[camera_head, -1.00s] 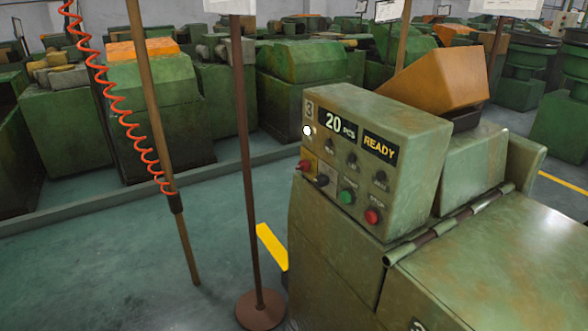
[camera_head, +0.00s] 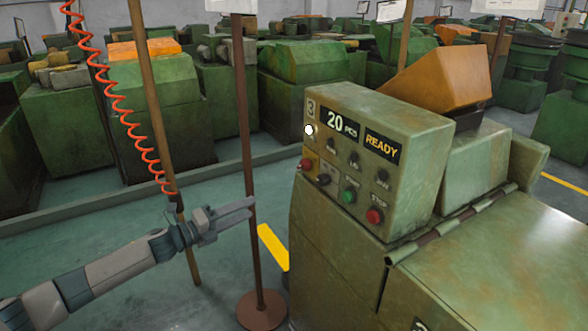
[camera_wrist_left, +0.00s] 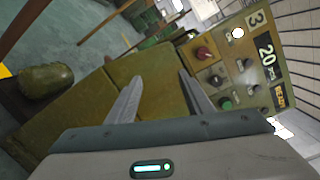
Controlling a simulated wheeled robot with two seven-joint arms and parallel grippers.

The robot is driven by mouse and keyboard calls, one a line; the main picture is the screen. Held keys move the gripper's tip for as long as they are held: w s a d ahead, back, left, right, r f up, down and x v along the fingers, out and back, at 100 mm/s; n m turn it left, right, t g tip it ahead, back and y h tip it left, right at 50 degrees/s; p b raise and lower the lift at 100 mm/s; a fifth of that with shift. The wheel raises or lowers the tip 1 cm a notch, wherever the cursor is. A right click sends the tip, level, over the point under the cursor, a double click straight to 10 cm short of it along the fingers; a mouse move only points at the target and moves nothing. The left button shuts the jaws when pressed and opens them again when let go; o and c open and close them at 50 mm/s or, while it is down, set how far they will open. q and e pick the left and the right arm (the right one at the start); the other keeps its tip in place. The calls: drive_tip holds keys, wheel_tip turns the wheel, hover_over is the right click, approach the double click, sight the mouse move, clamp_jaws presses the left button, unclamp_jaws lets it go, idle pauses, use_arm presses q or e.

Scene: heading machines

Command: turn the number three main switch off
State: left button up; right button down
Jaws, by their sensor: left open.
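The machine marked 3 has a green control box (camera_head: 385,150) with a display reading 20 PCS and READY. A red knob on a yellow plate (camera_head: 306,165) sits at the box's lower left; its lettering is too small to read. It also shows in the left wrist view as a red knob (camera_wrist_left: 203,54), right of the fingers. Beside it is a black knob (camera_head: 323,180). A white lamp (camera_head: 309,130) is lit. My left gripper (camera_head: 251,207) is open and empty, left of the box and apart from it. My right gripper is in neither view.
A green button (camera_head: 348,196) and a red stop button (camera_head: 374,216) are close to the knobs. A thin brown post (camera_head: 246,130) on a round base stands by the left gripper. A pole with a red coiled hose (camera_head: 150,100) is farther left.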

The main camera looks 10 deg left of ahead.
use_arm(q)
wheel_tip(320, 180, up, 10)
drive_tip(key=s+m+g+h, duration=0.1)
drive_tip(key=s+m+h, duration=0.1)
drive_tip(key=m, duration=0.4)
drive_tip(key=shift+s+r, duration=0.15)
drive_tip(key=shift+s, duration=0.3)
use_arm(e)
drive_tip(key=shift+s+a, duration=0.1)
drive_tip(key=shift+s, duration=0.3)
use_arm(q)
drive_tip(key=p, duration=0.4)
approach(299, 166)
drive_tip(key=x, duration=0.2)
drive_tip(key=p+x, duration=0.1)
drive_tip(key=x, duration=0.4)
drive_tip(key=shift+w, duration=0.15)
drive_tip(key=shift+w+d, duration=0.45)
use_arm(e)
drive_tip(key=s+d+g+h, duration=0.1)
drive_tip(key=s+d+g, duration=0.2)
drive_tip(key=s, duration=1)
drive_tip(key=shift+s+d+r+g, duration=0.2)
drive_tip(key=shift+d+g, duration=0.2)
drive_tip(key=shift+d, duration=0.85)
